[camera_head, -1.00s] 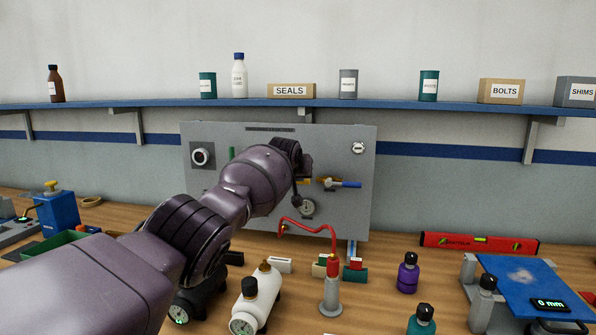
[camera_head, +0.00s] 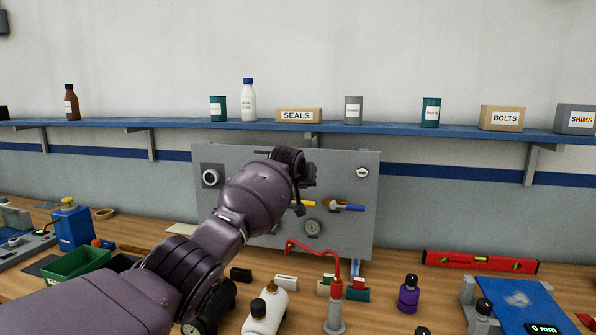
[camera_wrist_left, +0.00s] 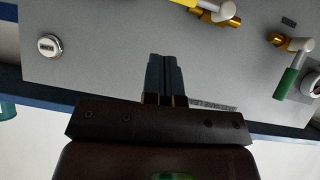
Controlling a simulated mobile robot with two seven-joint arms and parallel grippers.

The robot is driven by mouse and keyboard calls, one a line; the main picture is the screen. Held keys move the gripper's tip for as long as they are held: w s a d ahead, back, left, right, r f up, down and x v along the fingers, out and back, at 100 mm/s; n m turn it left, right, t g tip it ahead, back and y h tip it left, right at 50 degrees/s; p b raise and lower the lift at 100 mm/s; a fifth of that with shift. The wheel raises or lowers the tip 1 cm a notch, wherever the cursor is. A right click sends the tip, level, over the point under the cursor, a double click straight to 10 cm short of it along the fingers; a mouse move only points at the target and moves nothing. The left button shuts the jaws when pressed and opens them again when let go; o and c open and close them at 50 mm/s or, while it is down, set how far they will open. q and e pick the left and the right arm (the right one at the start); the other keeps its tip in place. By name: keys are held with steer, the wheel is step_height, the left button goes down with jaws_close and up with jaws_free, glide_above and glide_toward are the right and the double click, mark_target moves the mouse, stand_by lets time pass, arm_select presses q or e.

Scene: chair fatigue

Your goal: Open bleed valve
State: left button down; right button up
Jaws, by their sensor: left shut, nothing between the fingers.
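A grey panel (camera_head: 350,235) stands upright at the back of the bench and carries several valves. A blue-handled brass valve (camera_head: 345,206) is on its right half. A yellow handle (camera_head: 312,204) shows just left of it, and also at the top of the left wrist view (camera_wrist_left: 187,3). A green-handled brass valve (camera_wrist_left: 287,83) is at the right of the wrist view; my arm hides it in the head view. No readable label marks the bleed valve. My left gripper (camera_wrist_left: 163,72) is shut and empty in front of the panel, apart from the handles. My right gripper is not in view.
A blue shelf (camera_head: 400,128) with bottles and boxes runs above. A red level (camera_head: 480,261) lies at right.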

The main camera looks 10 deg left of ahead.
arm_select(q)
steer(key=v, duration=0.6)
steer(key=shift+s, duration=0.2)
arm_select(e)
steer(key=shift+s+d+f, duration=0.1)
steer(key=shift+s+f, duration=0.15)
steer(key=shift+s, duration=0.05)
arm_select(q)
steer(key=shift+d, duration=0.1)
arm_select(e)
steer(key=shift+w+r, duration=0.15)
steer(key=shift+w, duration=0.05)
